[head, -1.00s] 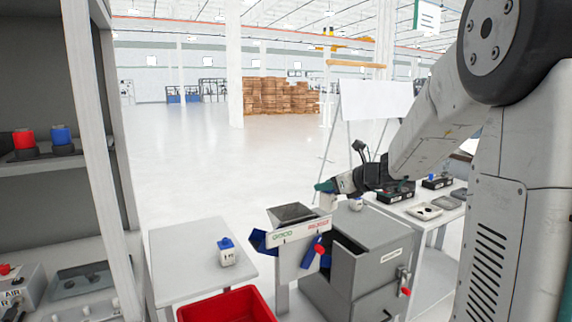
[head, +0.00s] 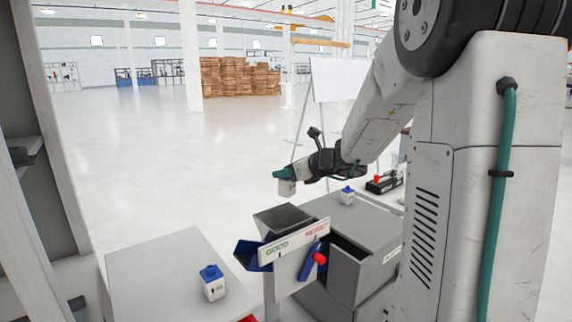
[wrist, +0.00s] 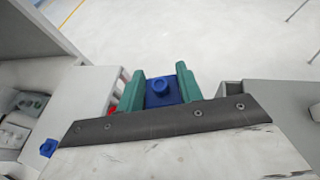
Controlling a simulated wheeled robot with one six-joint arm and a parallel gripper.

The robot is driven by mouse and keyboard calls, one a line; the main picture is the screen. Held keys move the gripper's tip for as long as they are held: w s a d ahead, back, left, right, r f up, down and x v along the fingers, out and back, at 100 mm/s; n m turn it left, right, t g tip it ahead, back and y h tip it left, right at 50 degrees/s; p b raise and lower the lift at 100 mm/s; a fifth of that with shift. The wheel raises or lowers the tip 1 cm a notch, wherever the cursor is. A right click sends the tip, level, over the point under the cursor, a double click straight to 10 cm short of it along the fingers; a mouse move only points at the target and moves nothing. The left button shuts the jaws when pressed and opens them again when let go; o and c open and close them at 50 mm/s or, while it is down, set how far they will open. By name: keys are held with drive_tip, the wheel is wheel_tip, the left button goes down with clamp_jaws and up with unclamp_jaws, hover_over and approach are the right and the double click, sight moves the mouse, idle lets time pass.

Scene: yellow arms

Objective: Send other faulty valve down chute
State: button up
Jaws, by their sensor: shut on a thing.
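My gripper (head: 284,178) has teal fingers and is shut on a valve (head: 287,188) with a white body. In the wrist view the held valve (wrist: 160,92) shows its blue top between the fingers. In the head view it hangs above the open grey hopper of the chute (head: 284,217), apart from it. The chute's sign (head: 292,243) reads GOOD on the left; the right-hand red lettering is hard to read. A blue flap with a red knob (head: 320,258) sits on its front. A second blue-topped white valve (head: 347,195) stands on the grey cabinet.
A third blue-topped valve (head: 212,282) stands on the pale table (head: 160,275) at left. The grey cabinet (head: 360,235) stands close right of the chute. A workbench with a dark tray (head: 384,184) lies behind. Open floor spreads beyond the chute.

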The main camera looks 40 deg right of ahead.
sight(287, 182)
drive_tip(key=shift+f, duration=1.8)
drive_tip(key=o, duration=1.3)
drive_tip(key=shift+c, duration=0.2)
drive_tip(key=shift+s, duration=0.15)
drive_tip(key=v, duration=0.7)
drive_tip(key=shift+s, duration=0.25)
drive_tip(key=shift+d+r, duration=0.1)
drive_tip(key=shift+r, duration=0.05)
